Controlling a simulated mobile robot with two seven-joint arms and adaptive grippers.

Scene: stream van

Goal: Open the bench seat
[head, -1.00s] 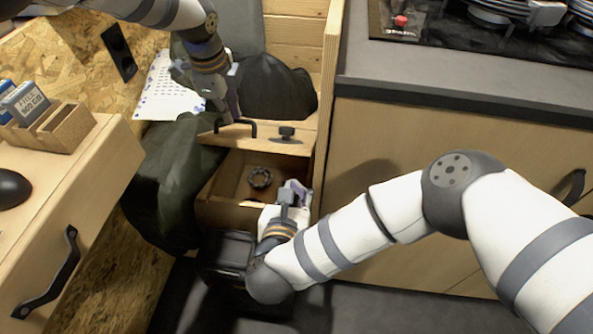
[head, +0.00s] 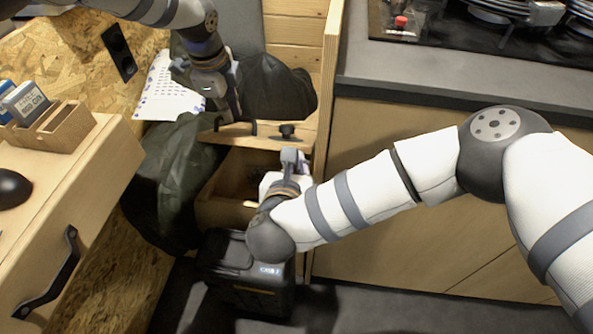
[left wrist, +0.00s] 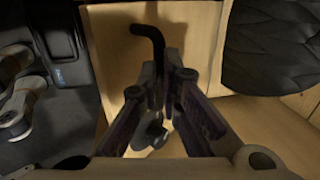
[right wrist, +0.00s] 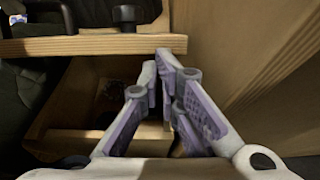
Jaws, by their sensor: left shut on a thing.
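The bench seat's light wooden lid (head: 268,138) stands back from a wooden compartment (head: 222,212), which is partly uncovered. The lid carries a black bar handle (head: 225,127) and a dark knob (head: 287,131). My left gripper (head: 229,118) is shut on the handle, which also shows in the left wrist view (left wrist: 148,32). My right gripper (head: 291,155) is over the right part of the compartment, just in front of the lid edge. In the right wrist view (right wrist: 158,62) its fingertips are together with nothing seen between them. A dark item in the compartment is mostly in shadow.
A black case (head: 240,275) stands on the floor in front of the bench. Dark cloth (head: 178,180) hangs at its left. A wooden drawer unit (head: 95,215) is on the left, and a cabinet (head: 400,140) borders the right.

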